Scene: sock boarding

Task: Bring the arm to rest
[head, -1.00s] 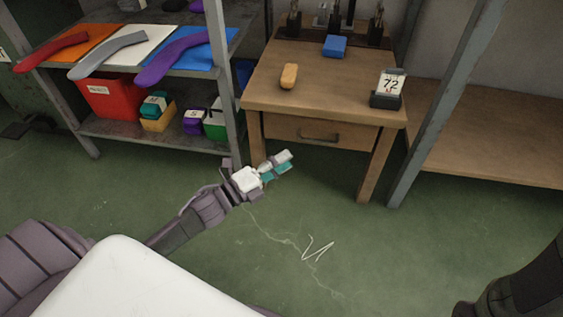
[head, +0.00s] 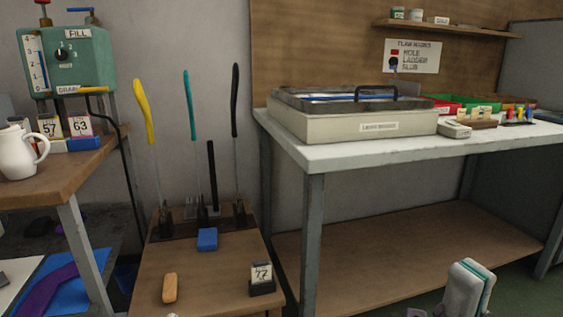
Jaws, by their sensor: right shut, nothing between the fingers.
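My right gripper (head: 467,290) is at the lower right of the head view. Its pale fingers with teal pads are closed together and point up, with nothing between them. It is in front of the white-topped bench (head: 330,157), over the area of the lower wooden shelf (head: 390,235) as seen from here. A small pale piece at the bottom edge, below the yellow block, may be the tip of my left gripper; the rest of that arm is out of the picture.
A grey-lidded box (head: 350,120) sits on the bench. A teal machine (head: 68,62) stands at left.

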